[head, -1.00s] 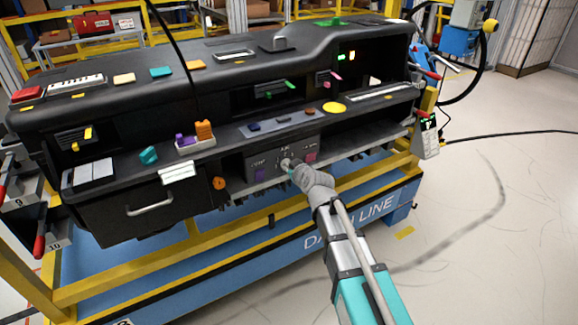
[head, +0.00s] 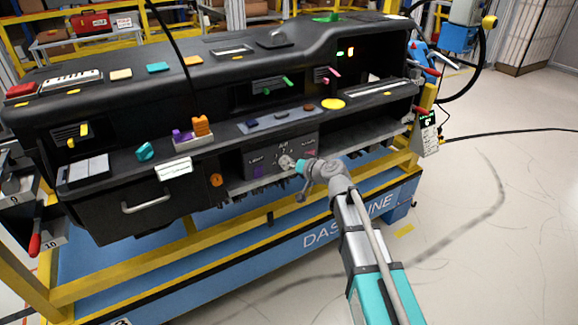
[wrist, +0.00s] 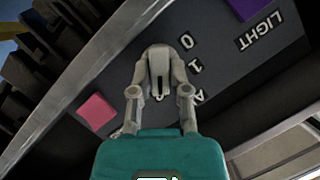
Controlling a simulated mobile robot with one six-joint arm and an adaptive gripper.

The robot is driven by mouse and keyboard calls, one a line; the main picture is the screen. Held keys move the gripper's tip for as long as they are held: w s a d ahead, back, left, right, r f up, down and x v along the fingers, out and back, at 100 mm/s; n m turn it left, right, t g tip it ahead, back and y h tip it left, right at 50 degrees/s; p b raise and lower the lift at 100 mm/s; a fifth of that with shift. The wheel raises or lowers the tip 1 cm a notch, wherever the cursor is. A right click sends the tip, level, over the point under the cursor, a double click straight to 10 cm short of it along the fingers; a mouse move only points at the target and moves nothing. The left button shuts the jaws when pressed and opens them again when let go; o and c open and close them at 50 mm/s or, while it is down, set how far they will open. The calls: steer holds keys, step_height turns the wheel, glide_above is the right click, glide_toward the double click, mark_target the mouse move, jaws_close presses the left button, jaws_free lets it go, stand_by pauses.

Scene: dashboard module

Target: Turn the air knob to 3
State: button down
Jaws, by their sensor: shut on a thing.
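The air knob (head: 285,161) is a small light-grey knob on the dark control panel (head: 256,170) at the dashboard's lower middle. In the wrist view the grey knob (wrist: 159,72) has a dark slot or pointer line on it. My gripper (wrist: 160,88) is shut on the knob, one finger on each side; in the head view my gripper (head: 291,162) meets the panel there. The printed marks "0" and "1" and the start of "A" show beside the knob in the wrist view. The other marks are hidden or too small to read.
A purple square (wrist: 248,6) by the "LIGHT" label and a pink square (wrist: 97,111) flank the knob. The shelf edge (head: 215,147) runs above the panel. A yellow rail (head: 240,222) and blue base lie below. Open floor (head: 500,220) is at the right.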

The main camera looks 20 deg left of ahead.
steer(key=shift+w+a+m+y, duration=0.2)
steer(key=shift+w+m+y, duration=0.1)
steer(key=shift+m, duration=0.3)
steer(key=c, duration=0.7)
jaws_free()
steer(key=shift+r, duration=0.1)
steer(key=shift+o, duration=0.5)
steer(key=shift+a, duration=0.1)
steer(key=shift+f, duration=0.2)
steer(key=shift+s, duration=0.15)
